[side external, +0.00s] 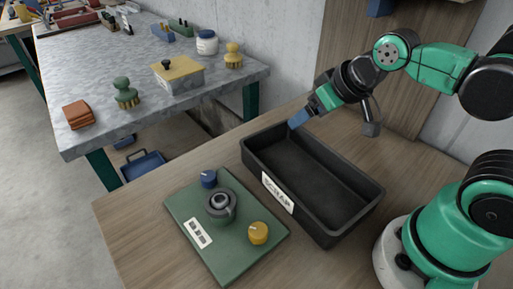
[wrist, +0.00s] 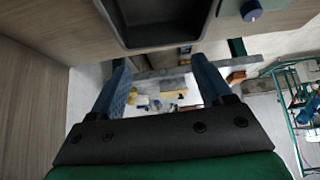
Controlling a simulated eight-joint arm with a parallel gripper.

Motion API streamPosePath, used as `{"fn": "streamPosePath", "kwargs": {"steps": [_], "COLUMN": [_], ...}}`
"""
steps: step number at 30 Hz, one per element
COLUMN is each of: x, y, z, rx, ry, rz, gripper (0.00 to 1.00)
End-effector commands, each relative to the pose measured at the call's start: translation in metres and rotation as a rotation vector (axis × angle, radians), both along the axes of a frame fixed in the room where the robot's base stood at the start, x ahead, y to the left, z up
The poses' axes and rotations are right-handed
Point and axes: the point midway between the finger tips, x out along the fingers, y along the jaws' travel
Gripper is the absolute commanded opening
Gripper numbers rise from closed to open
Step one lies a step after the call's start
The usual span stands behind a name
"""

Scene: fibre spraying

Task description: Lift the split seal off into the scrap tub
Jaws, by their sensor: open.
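The black scrap tub (side external: 330,228), with a white SCRAP label, stands on the wooden table and its visible floor is bare. To its left lies a green plate (side external: 235,262) carrying a grey round fitting (side external: 221,203) with a dark ring-like part around it. I cannot make out a split in it. My gripper (side external: 299,118) is over the tub's far left corner, its blue fingers apart with nothing between them. The wrist view shows both fingers spread (wrist: 163,82) and part of the tub (wrist: 165,38) at the top.
A blue knob (side external: 208,178) and a yellow knob (side external: 259,233) stand on the plate beside the fitting. A grey workbench (side external: 130,58) with brushes, a jar and a yellow-lidded box stands behind. Bare wooden tabletop lies left of the plate.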

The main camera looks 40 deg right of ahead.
Motion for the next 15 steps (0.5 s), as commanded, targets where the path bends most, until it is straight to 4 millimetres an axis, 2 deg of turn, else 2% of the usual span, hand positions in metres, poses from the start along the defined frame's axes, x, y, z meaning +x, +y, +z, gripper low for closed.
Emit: {"fn": "streamPosePath", "kwargs": {"steps": [5,8,15], "x": [0.0,0.0,0.0], "y": [0.0001,0.0001,0.0001], "z": [0.0,0.0,0.0], "rx": [-0.001,-0.001,-0.001], "ry": [0.0,0.0,0.0], "rz": [0.001,0.001,0.001], "gripper": [0.73,0.98,0.98]}}
